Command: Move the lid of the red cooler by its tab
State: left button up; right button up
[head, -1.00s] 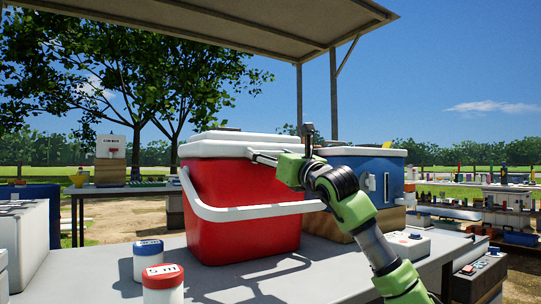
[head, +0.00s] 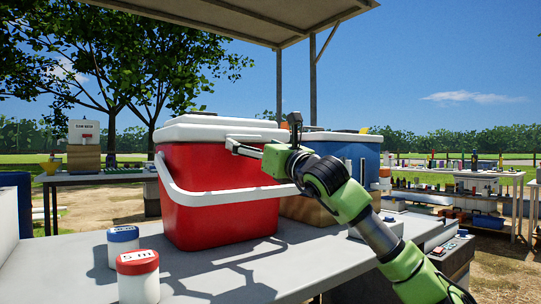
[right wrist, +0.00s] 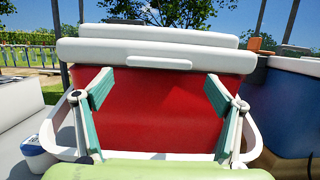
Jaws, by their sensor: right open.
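The red cooler (head: 217,200) stands on the grey table with its white lid (head: 215,130) on top, lying flat as far as I can see. Its white handle (head: 215,196) hangs across the front. In the right wrist view the lid's tab (right wrist: 158,62) is a pale strip on the lid's near edge. My left gripper is out of view.
A blue cooler (head: 350,150) stands close to the right of the red one. Two white jars, one with a blue cap (head: 123,243) and one with a red cap (head: 138,277), stand at the front left. The table's front middle (head: 235,275) is clear.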

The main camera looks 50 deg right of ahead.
jog(key=v, duration=0.8)
jog(key=shift+f, duration=0.2)
jog(key=shift+a, duration=0.1)
dwell(0.4)
